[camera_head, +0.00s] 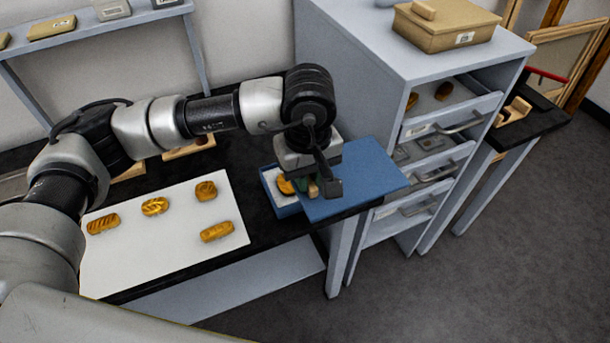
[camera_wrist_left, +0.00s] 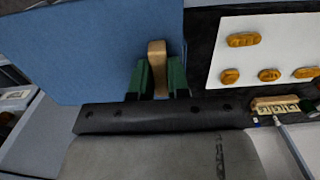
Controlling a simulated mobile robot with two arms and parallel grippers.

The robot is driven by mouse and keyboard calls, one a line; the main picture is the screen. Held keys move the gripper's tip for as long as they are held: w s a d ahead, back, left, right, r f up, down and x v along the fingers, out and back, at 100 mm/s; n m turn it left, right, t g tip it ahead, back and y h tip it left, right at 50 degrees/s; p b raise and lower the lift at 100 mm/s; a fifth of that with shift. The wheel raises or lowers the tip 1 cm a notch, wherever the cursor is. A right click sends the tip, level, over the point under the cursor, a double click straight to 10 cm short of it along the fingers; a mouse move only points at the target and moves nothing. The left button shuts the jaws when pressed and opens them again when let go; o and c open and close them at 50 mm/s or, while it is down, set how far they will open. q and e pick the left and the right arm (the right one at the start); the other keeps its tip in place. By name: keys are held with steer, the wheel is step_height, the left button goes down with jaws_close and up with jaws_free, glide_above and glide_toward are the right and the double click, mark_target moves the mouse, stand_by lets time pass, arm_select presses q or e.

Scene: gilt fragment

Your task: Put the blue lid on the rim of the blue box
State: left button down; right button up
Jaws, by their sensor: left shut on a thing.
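My left gripper (camera_head: 313,188) is shut on the wooden knob of the blue lid (camera_head: 365,180). In the left wrist view its green fingers (camera_wrist_left: 159,78) pinch the knob (camera_wrist_left: 156,48), with the flat blue lid (camera_wrist_left: 85,50) spread behind it. The blue box (camera_head: 288,211) is at the table's front edge, with a pale inside and a gold piece (camera_head: 284,185) showing in its left part. The lid is shifted to the right of the box, covering part of it from view and reaching past the table edge. I cannot tell whether they touch.
A white sheet (camera_head: 160,258) with several gold pieces lies left of the box. A grey cabinet (camera_head: 345,70) with open drawers (camera_head: 450,118) stands close to the right of the lid. A tan box (camera_head: 447,34) sits on top. A wooden holder (camera_wrist_left: 275,106) shows in the wrist view.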

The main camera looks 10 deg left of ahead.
arm_select(q)
steer(key=w+a+f+p, duration=0.1)
steer(key=w+a+f, duration=0.1)
steer(key=a, duration=0.1)
steer(key=w+a+f+p, duration=0.1)
steer(key=w+a+f, duration=0.1)
steer(key=w+a, duration=0.1)
steer(key=w+a+f+p, duration=0.1)
steer(key=w+a+f, duration=0.2)
steer(key=shift+p, duration=0.4)
steer(key=shift+f, duration=0.15)
steer(key=shift+f+p, duration=0.35)
step_height(320, 180, down, 2)
steer(key=shift+a+f+p, duration=0.1)
steer(key=shift+f+p, duration=0.1)
steer(key=shift+p, duration=0.3)
steer(key=shift+f, duration=0.4)
steer(key=c, duration=1.1)
jaws_free()
arm_select(e)
steer(key=a+r, duration=0.3)
steer(key=r, duration=0.2)
steer(key=shift+s+r, duration=0.2)
steer(key=shift+r, duration=0.15)
arm_select(q)
steer(key=shift+r, duration=0.2)
